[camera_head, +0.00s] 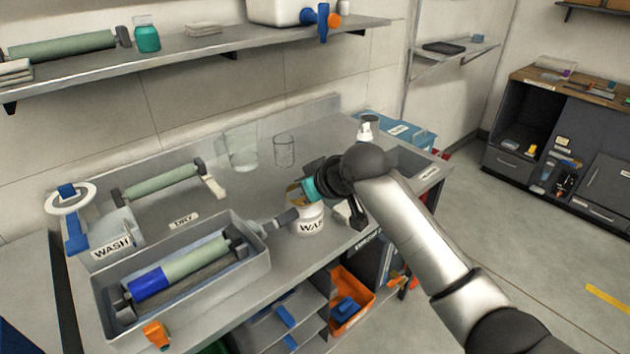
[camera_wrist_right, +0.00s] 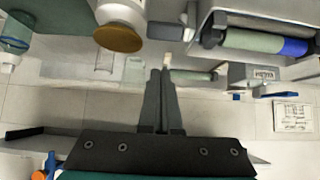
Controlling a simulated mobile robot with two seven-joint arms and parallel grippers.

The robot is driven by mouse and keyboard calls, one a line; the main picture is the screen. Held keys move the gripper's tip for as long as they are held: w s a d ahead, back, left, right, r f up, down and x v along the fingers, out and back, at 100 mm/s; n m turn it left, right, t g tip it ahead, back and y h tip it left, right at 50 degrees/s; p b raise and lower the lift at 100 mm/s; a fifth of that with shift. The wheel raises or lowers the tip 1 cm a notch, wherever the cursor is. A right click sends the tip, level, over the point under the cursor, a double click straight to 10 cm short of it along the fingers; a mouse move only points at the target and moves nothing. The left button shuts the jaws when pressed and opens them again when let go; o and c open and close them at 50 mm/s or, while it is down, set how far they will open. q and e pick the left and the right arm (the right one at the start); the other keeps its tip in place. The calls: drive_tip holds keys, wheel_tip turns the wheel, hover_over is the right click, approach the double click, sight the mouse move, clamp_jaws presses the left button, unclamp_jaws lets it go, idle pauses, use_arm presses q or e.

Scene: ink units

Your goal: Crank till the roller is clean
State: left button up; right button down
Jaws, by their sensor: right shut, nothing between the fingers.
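The roller (camera_head: 195,260) lies in a grey wash tray (camera_head: 262,262). It is pale green, with a blue inked band at its left end; it also shows in the right wrist view (camera_wrist_right: 250,40). Its crank (camera_head: 262,226) sticks out of the tray's right end, with a dark grip (camera_head: 287,216), also at the top of the wrist view (camera_wrist_right: 166,31). My right gripper (camera_head: 304,190) is by the grip and the white jar. In the wrist view its fingers (camera_wrist_right: 166,72) are together and empty, apart from the grip. My left gripper is out of view.
A white jar (camera_head: 308,226) with a brown lid stands right beside the crank grip. Clear glass vessels (camera_head: 243,160) stand behind. A second green roller (camera_head: 160,182) sits behind the tray near a DRY label (camera_head: 184,220). An orange bin (camera_head: 352,290) is below.

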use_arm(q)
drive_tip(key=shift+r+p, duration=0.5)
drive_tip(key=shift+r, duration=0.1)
use_arm(e)
drive_tip(key=v, duration=0.7)
